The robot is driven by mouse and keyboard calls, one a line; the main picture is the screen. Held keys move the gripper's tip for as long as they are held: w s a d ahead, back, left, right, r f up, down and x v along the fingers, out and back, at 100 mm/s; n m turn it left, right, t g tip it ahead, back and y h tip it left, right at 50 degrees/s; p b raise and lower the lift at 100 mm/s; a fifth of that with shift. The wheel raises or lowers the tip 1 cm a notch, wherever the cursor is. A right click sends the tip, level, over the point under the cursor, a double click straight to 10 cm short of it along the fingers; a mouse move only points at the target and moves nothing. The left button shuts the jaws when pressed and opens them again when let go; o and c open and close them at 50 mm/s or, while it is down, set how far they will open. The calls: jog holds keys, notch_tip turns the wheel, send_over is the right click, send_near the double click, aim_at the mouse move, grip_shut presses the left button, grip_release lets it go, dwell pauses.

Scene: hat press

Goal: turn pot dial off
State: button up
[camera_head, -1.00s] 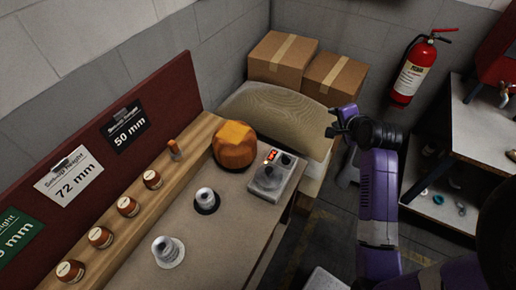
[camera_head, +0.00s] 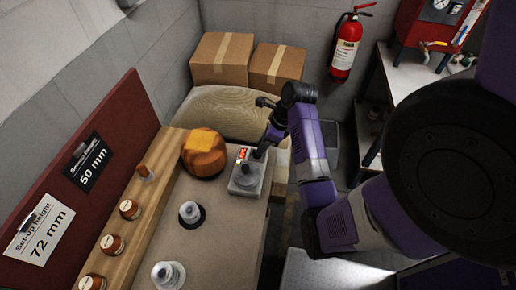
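A light grey control box (camera_head: 245,186) with a small lit red display (camera_head: 242,154) and dark dials on top stands at the far right end of the bench. Which dial is the pot dial is too small to tell. An orange-brown rounded block (camera_head: 203,156) stands just left of the box. My gripper (camera_head: 262,150) is over the right rear part of the box, pointing down, and hides part of its top. The fingers are dark and small, so I cannot tell their opening or whether they touch a dial.
Two metal fittings, one on a dark base (camera_head: 190,213) and one on a pale base (camera_head: 168,275), stand on the bench. A wooden ledge (camera_head: 128,238) with several brown jars runs along the left. A sack (camera_head: 225,108) and cardboard boxes (camera_head: 222,60) are behind; a fire extinguisher (camera_head: 346,45) hangs right.

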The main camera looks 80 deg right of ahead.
jog(key=shift+x, duration=1.75)
grip_shut()
